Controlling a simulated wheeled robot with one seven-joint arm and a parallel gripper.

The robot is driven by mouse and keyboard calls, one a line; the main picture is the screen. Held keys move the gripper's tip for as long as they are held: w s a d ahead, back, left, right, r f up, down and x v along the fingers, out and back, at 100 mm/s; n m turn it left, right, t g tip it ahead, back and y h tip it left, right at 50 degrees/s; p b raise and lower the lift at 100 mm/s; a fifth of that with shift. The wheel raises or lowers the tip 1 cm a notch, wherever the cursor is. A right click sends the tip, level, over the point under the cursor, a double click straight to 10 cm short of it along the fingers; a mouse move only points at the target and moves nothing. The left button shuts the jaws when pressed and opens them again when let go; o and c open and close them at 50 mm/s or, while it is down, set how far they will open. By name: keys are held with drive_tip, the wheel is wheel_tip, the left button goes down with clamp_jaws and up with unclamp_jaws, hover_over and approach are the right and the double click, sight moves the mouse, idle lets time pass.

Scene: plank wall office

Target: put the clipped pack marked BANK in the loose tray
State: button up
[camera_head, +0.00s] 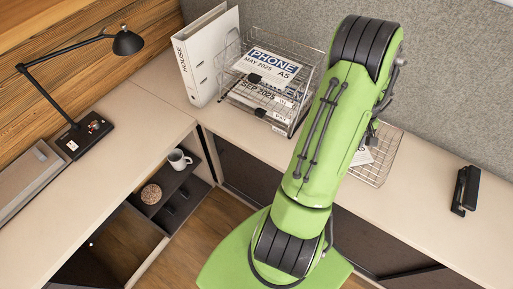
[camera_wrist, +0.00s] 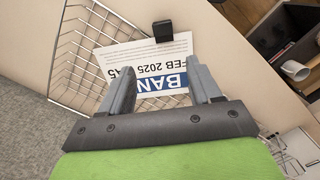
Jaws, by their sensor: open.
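The pack marked BANK (camera_wrist: 147,60), white with a blue band, "FEB 2025" and a black clip (camera_wrist: 163,31), shows in the wrist view. It lies over the loose wire tray (camera_wrist: 75,55), its clipped end towards the tray's edge; whether it rests fully on the tray floor I cannot tell. My gripper (camera_wrist: 160,72) is open, its fingers apart over the pack's blue-band end. In the head view the loose tray (camera_head: 379,172) stands on the desk, partly behind my arm, with a white bit of a pack (camera_head: 362,156) in it. My gripper is hidden there.
A stacked wire tray (camera_head: 304,112) holds a PHONE pack (camera_head: 268,67) and a SEP 2025 pack (camera_head: 262,98). A white binder (camera_head: 204,58) stands beside it. A black stapler (camera_head: 466,190) lies at right. A lamp (camera_head: 127,42) stands left; a mug (camera_head: 179,159) sits below desk level.

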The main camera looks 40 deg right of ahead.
drive_tip(key=w+a+r+n+t+h, duration=0.1)
drive_tip(key=w+a+r+n+t, duration=0.2)
drive_tip(key=w+a+r, duration=1.35)
drive_tip(key=s+a+r+n+t, duration=0.1)
drive_tip(key=s+a+r, duration=0.2)
drive_tip(key=a, duration=0.7)
drive_tip(key=s+a+r+n+t, duration=0.2)
drive_tip(key=s+a+r, duration=0.1)
drive_tip(key=a, duration=0.8)
drive_tip(key=shift+s+a+y, duration=0.25)
drive_tip(key=shift+s+y, duration=0.05)
drive_tip(key=shift+s, duration=0.35)
